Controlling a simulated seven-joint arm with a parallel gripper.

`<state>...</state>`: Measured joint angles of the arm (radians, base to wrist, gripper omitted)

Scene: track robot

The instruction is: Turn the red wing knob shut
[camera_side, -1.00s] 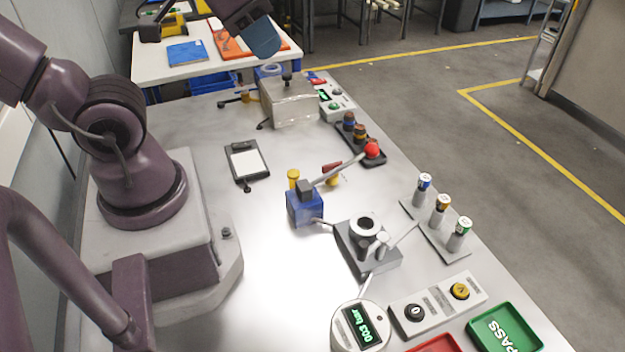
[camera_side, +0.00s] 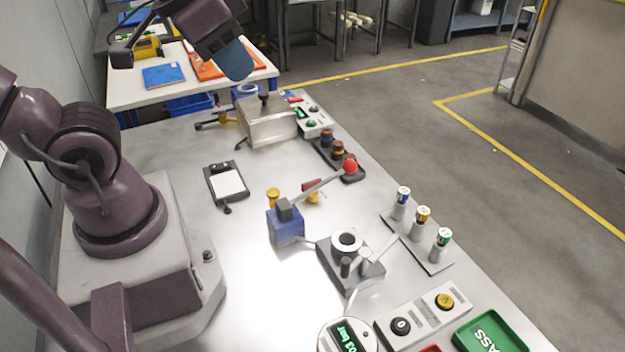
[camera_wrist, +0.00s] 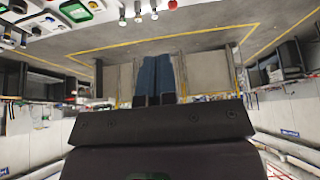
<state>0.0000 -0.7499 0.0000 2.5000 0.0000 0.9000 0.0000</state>
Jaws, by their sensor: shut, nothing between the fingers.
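A small dark-red piece on a yellow body, which looks like the red wing knob (camera_side: 312,185), sits mid-bench in the side view, behind a slanted lever. It is partly hidden by the lever, and its turned angle is hard to tell. My gripper (camera_side: 236,62) is high at the top of the side view, beyond the far end of the bench, well away from the knob. Its blue fingers are together and empty; they also show in the wrist view (camera_wrist: 156,80). The knob is not recognisable in the wrist view.
A blue valve block (camera_side: 286,228) carries the lever with a red ball (camera_side: 350,166) close by the knob. Bare bench lies left of the blue block.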

